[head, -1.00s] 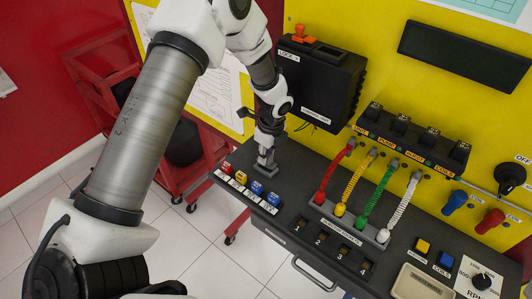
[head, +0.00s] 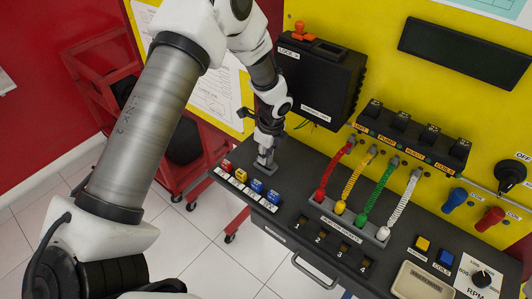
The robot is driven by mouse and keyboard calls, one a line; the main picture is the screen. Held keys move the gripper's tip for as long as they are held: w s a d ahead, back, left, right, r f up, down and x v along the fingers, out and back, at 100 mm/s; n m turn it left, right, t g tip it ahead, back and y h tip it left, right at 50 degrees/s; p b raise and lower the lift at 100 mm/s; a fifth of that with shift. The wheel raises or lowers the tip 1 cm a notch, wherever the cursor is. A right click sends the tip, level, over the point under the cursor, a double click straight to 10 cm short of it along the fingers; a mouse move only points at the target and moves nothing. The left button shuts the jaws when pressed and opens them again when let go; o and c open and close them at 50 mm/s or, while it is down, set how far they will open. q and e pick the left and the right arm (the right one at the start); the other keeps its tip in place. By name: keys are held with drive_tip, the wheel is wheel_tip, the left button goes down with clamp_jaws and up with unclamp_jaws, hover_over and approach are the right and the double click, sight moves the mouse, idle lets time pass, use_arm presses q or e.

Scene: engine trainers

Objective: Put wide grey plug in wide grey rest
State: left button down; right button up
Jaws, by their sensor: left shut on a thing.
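My left gripper (head: 265,158) points down at the left back part of the dark bench top, just behind the row of coloured switches. Its fingers are shut on a small grey piece (head: 264,166), which looks like the wide grey plug. The piece is at or very close to the bench surface; I cannot tell whether it touches. The wide grey rest cannot be made out apart from this piece and may be hidden under the gripper. My right gripper is not in view.
A black box (head: 320,85) on the yellow panel stands close behind the left gripper. Coiled red, yellow, green and white cables (head: 370,195) rise to its right. Bare bench top (head: 300,165) lies between gripper and cables.

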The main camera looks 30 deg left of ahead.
use_arm(q)
drive_tip(key=shift+f, duration=0.4)
drive_tip(key=c, duration=1.2)
unclamp_jaws()
drive_tip(key=shift+c, duration=0.2)
drive_tip(key=r+p, duration=0.1)
drive_tip(key=r, duration=0.1)
drive_tip(key=r+p, duration=0.1)
drive_tip(key=p, duration=0.1)
drive_tip(key=r+p, duration=0.1)
drive_tip(key=r, duration=0.1)
drive_tip(key=shift+d+r+p, duration=0.3)
drive_tip(key=shift+r+p, duration=0.05)
drive_tip(key=shift+p, duration=0.05)
drive_tip(key=shift+f, duration=0.1)
